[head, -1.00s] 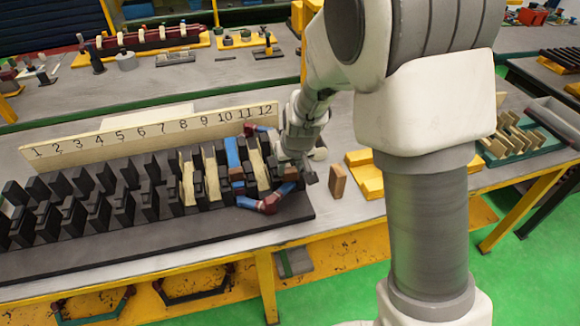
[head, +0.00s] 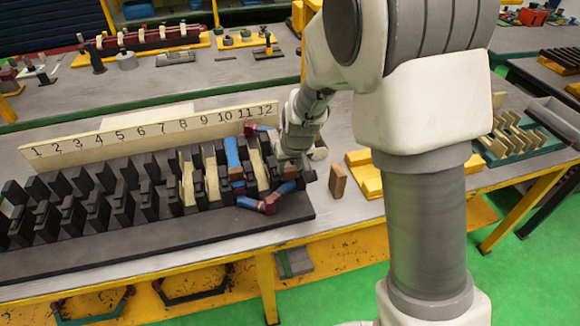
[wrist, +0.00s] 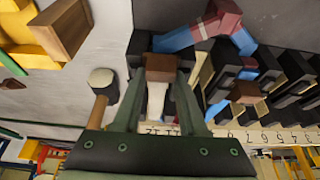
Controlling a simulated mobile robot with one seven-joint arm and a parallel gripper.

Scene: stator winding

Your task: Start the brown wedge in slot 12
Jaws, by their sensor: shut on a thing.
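The black slotted stator (head: 150,240) lies on the table in front of a wooden number board (head: 150,130) marked 1 to 12. My gripper (wrist: 160,75) is shut on the brown wedge (wrist: 160,62), whose end shows between the fingertips. A cream slot liner (wrist: 157,100) shows just below the wedge, between the fingers. In the head view my gripper is at the stator's right end near number 12, with its fingers mostly hidden. I cannot tell whether the wedge touches the slot mouth.
Blue coils with dark red ends (head: 262,203) loop around the right-hand slots, close to my gripper. A brown block (head: 338,180) stands on the table to the right, beside yellow blocks (head: 366,172). A mallet (wrist: 102,85) lies near the gripper.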

